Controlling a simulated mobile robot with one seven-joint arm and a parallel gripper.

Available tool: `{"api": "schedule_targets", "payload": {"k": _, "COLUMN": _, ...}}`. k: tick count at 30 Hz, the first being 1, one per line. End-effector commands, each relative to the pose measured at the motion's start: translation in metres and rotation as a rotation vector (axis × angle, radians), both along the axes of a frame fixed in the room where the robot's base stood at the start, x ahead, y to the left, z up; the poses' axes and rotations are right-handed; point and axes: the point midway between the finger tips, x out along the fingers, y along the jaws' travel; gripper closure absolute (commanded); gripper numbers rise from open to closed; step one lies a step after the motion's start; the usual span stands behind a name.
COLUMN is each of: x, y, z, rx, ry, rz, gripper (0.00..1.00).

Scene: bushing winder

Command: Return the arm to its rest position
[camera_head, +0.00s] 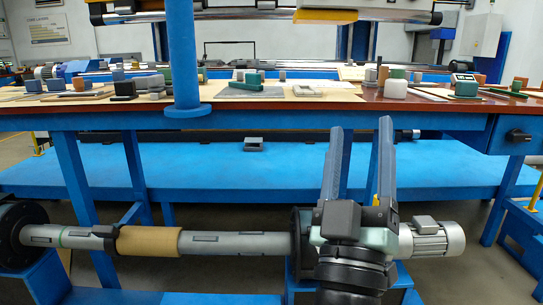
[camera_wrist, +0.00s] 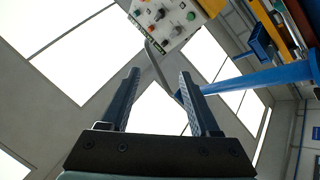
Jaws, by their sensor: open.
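My gripper (camera_head: 360,135) points upward in front of the blue machine in the head view, at the right of the middle. Its two long fingers stand apart with nothing between them. In the wrist view my gripper (camera_wrist: 158,85) also shows open and empty, with the ceiling behind it. No object touches the fingers in either view.
A long grey shaft (camera_head: 235,244) with a brown sleeve (camera_head: 148,241) runs low across the front, ending near a motor (camera_head: 430,238) behind my arm. A worktable (camera_head: 300,121) with several small parts stands behind. A control panel (camera_wrist: 165,22) hangs above in the wrist view.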

Motion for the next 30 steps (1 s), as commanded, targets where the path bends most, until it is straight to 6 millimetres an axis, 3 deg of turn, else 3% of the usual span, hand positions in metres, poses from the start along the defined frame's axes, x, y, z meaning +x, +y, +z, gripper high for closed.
{"api": "schedule_targets", "payload": {"k": 1, "x": -0.016, "y": 0.013, "z": 0.045, "rx": 0.068, "ry": -0.048, "rz": 0.074, "gripper": 0.38}}
{"api": "schedule_targets", "payload": {"k": 3, "x": -0.036, "y": 0.03, "z": 0.084, "rx": 0.16, "ry": -0.085, "rz": 0.187, "gripper": 0.38}}
{"api": "schedule_targets", "payload": {"k": 6, "x": -0.066, "y": 0.058, "z": 0.13, "rx": 0.261, "ry": -0.119, "rz": 0.359, "gripper": 0.38}}
{"api": "schedule_targets", "payload": {"k": 11, "x": -0.122, "y": 0.106, "z": 0.184, "rx": 0.352, "ry": -0.133, "rz": 0.631, "gripper": 0.38}}
{"api": "schedule_targets", "payload": {"k": 20, "x": -0.115, "y": 0.103, "z": 0.267, "rx": 0.356, "ry": -0.12, "rz": 0.618, "gripper": 0.38}}
{"api": "schedule_targets", "payload": {"k": 30, "x": -0.114, "y": 0.103, "z": 0.373, "rx": 0.355, "ry": -0.119, "rz": 0.614, "gripper": 0.38}}
